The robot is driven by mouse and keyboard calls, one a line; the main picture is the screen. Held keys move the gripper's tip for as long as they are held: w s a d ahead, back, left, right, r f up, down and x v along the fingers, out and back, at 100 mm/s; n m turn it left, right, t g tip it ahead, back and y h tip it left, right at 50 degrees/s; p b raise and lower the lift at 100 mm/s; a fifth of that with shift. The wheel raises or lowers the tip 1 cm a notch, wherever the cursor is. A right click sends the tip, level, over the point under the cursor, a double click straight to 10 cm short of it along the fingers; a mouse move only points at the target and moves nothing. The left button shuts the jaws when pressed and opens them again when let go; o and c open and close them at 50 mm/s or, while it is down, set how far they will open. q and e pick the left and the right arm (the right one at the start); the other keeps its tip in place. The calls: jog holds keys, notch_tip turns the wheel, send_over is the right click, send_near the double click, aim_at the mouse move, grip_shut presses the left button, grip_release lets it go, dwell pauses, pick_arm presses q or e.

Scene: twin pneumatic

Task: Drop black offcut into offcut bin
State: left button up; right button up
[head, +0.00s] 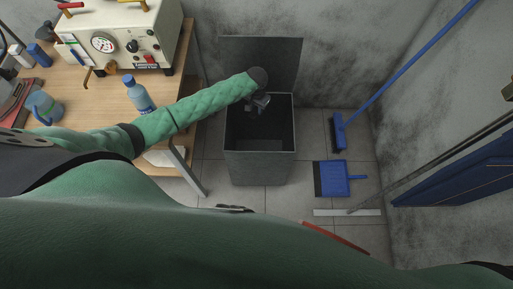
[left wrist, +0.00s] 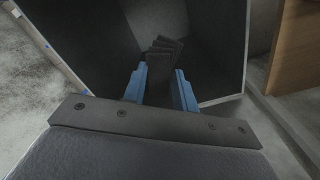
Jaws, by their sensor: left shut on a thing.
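The offcut bin (head: 259,168) is a dark grey box on the floor with its lid (head: 270,55) standing open at the back. My left arm reaches over the bin, and my left gripper (head: 260,104) is above its open mouth, near the back left. In the left wrist view, the two blue fingers of the gripper (left wrist: 159,88) are shut on the black offcut (left wrist: 164,52), a dark, stepped piece pointing toward the bin's interior. The bin's dark walls (left wrist: 215,45) surround it there. My right gripper is not in view.
A blue broom (head: 338,132), a blue dustpan (head: 334,178) and a floor squeegee (head: 345,212) are right of the bin.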

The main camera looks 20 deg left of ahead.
pick_arm(q)
jog(key=shift+f, duration=0.25)
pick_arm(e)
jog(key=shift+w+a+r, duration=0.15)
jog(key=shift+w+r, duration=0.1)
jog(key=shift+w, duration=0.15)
pick_arm(q)
jog(key=o, duration=1)
jog(key=shift+r, duration=0.25)
jog(key=shift+r+b, duration=0.4)
jog(key=shift+b, duration=0.05)
notch_tip(320, 180, up, 7)
jog(key=shift+f+b, duration=0.2)
jog(key=shift+b, duration=0.6)
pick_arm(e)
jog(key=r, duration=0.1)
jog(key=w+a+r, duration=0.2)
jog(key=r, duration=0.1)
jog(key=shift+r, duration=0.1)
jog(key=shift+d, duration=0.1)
